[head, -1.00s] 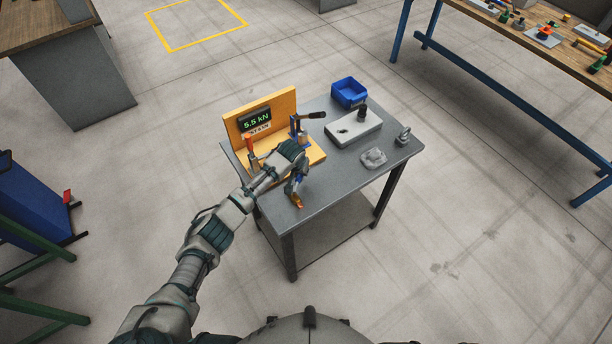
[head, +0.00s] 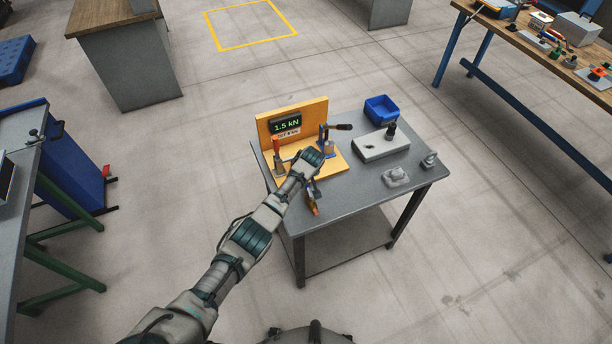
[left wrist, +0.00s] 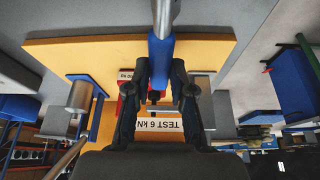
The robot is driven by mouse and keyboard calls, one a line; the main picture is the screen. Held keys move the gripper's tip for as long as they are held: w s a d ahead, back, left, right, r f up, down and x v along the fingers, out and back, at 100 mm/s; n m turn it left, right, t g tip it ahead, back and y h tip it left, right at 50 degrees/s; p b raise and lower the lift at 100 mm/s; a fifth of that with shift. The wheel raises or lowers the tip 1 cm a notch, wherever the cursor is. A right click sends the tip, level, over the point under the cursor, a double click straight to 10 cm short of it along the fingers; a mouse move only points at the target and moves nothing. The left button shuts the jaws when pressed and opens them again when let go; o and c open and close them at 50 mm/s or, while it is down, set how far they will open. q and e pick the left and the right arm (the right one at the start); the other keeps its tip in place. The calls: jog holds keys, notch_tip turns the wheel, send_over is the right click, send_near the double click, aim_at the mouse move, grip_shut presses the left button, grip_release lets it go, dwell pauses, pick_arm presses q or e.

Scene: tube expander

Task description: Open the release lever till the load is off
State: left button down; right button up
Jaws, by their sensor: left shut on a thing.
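The display (head: 286,126) on the yellow stand (head: 318,108) reads 1.5 kN. My left gripper (head: 313,162) is at the front edge of the stand. In the left wrist view its two dark fingers (left wrist: 158,88) are shut on a blue piece (left wrist: 160,55) with a metal shaft. An orange-tipped part (head: 314,209) sticks out in front of the gripper, over the table. A red-handled lever (head: 277,146) stands upright to the left, and a blue post with a black handle (head: 343,127) stands behind. I cannot tell which is the release lever. My right gripper is not in view.
The grey table (head: 350,208) also holds a blue bin (head: 381,107), a light block (head: 372,146) with a black knob, a grey lump (head: 397,177) and a small metal part (head: 430,159).

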pick_arm(q)
jog(key=shift+s+a+n, duration=0.15)
jog(key=shift+a+n, duration=0.2)
jog(key=shift+n, duration=0.05)
jog(key=shift+d+y, duration=0.25)
jog(key=shift+y, duration=0.05)
jog(key=shift+a, duration=0.1)
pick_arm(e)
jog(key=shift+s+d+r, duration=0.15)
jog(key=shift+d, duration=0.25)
pick_arm(q)
jog(key=c, duration=1.1)
grip_release()
jog(key=shift+o, duration=0.5)
jog(key=shift+r, duration=0.15)
jog(key=shift+s+r, duration=0.1)
jog(key=shift+r, duration=0.2)
jog(key=v, duration=1.1)
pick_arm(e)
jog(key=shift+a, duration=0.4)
